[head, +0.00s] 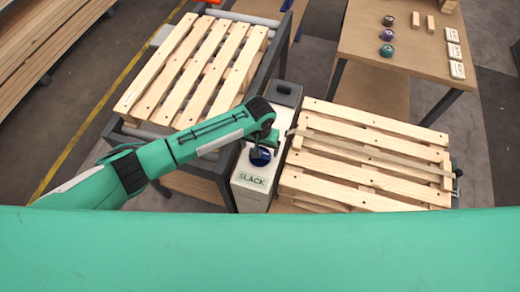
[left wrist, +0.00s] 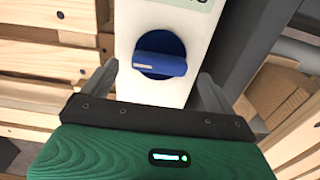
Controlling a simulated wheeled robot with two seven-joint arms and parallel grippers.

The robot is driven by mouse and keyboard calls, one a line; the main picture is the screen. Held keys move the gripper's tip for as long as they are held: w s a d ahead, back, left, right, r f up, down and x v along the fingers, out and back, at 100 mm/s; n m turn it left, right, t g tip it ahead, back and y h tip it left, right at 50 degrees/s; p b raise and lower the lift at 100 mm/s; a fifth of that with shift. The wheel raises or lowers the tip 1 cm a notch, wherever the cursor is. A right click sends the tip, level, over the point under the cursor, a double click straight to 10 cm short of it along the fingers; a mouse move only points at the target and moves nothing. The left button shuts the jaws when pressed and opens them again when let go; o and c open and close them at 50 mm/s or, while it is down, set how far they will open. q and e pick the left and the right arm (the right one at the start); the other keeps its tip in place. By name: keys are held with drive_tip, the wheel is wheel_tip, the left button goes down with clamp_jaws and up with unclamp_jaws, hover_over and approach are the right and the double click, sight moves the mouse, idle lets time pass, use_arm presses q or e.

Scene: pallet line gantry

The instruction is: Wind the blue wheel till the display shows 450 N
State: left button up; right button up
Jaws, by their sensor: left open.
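The blue wheel (head: 260,156) is a round knob on the top face of a white box (head: 250,196). The display (head: 252,180) on that box reads "SLACK". In the left wrist view the blue wheel (left wrist: 160,50) has a raised bar with a pale mark at its left end; the display is cut off at the top edge. My left gripper (head: 268,143) is over the wheel, its jaws partly hidden by the arm in the head view. In the left wrist view its open fingers (left wrist: 158,76) stand on either side of the wheel, apart from it. My right gripper is not in view.
A wooden pallet (head: 372,150) with a strap (head: 370,153) across it lies right of the box. Another pallet (head: 195,65) lies on a dark frame at left. A table (head: 425,55) with several knobs, blocks and labels stands at back right.

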use_arm(q)
drive_tip(key=shift+f, duration=1.65)
drive_tip(key=c, duration=1)
drive_tip(key=shift+r+m, duration=0.1)
drive_tip(key=shift+m, duration=0.2)
